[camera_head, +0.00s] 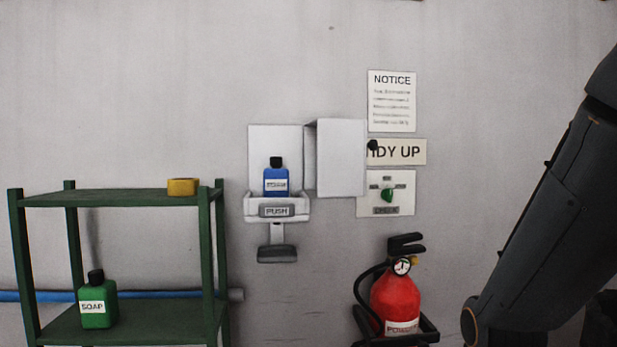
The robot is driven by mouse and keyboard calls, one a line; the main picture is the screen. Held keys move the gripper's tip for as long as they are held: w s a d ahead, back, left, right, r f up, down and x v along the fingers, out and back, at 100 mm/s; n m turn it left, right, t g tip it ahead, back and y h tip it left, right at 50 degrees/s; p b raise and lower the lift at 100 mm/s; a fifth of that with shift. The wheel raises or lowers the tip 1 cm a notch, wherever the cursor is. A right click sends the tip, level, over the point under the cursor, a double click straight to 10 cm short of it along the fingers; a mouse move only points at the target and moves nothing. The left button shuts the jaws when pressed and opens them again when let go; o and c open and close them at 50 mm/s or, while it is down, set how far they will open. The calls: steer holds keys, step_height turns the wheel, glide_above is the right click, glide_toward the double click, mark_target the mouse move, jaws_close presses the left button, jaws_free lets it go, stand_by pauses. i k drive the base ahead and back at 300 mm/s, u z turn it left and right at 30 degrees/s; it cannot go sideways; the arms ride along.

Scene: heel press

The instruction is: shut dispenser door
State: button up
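The dispenser (288,140) is a white unit on the wall with a "PUSH" plate (276,211) at its front and a dark tray below. A blue bottle (277,181) with a black cap stands upright inside it. The dispenser door (341,158) is a white box-like cover, swung open to the right side. A small black knob (372,145) shows at the door's right edge. My dark arm comes in at the right side of the picture, well apart from the door. My gripper is outside the view.
A green shelf (120,198) at left holds a yellow tape roll (183,187) and a green soap bottle (97,300). A red fire extinguisher (396,300) stands below right of the dispenser. A switch panel (400,180) and signs are on the wall beside the door.

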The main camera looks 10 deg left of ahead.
mark_target(335, 149)
steer(key=u, duration=3)
steer(key=k, duration=2)
steer(key=z, duration=1.6)
steer(key=i, duration=1.65)
steer(key=z, duration=1.05)
